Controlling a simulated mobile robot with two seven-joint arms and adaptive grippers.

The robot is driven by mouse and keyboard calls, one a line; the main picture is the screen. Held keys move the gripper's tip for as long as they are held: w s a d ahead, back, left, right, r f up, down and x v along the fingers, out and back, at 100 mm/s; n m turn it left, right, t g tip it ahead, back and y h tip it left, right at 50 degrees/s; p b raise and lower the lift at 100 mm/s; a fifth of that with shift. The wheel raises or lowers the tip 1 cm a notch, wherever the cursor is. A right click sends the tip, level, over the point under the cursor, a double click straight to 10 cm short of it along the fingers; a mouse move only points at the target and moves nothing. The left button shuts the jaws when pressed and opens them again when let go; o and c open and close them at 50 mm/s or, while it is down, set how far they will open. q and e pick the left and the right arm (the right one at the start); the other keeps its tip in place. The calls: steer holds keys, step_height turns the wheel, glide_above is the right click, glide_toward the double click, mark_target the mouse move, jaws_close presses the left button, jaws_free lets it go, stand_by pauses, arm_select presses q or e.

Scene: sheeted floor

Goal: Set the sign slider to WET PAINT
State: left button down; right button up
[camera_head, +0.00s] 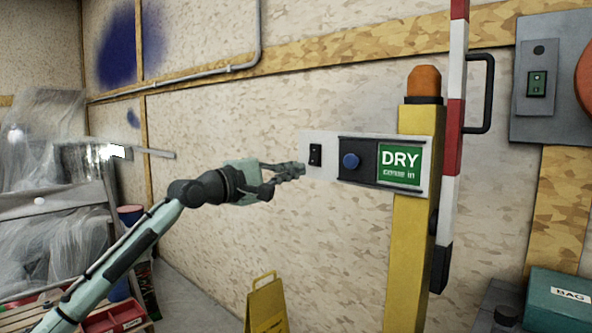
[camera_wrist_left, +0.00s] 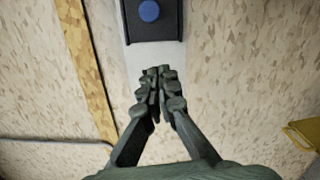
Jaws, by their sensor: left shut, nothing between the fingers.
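The sign (camera_head: 325,178) is a pale plate fixed to a yellow post. A dark slider (camera_head: 357,178) with a round blue knob (camera_head: 350,161) sits in its middle. To the right of the slider, a green panel (camera_head: 400,165) reads "DRY come in". My left gripper (camera_head: 298,170) is shut and empty at the plate's left end, left of the knob. In the left wrist view the fingertips (camera_wrist_left: 158,75) point toward the plate, below the blue knob (camera_wrist_left: 149,11) and apart from it. My right gripper is not seen.
An orange lamp (camera_head: 424,82) tops the yellow post (camera_head: 407,260). A red-and-white barrier pole (camera_head: 453,130) with a black handle stands right of it. A yellow floor sign (camera_head: 266,305) stands below my left gripper. A teal box (camera_head: 556,300) is at lower right.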

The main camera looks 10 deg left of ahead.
mark_target(353, 161)
arm_select(q)
steer(key=w+d, duration=0.1)
steer(key=d, duration=0.1)
steer(key=w+d, duration=0.1)
steer(key=d, duration=0.2)
steer(key=w+d+r+p, duration=0.1)
steer(key=d, duration=0.2)
steer(key=shift+w, duration=0.25)
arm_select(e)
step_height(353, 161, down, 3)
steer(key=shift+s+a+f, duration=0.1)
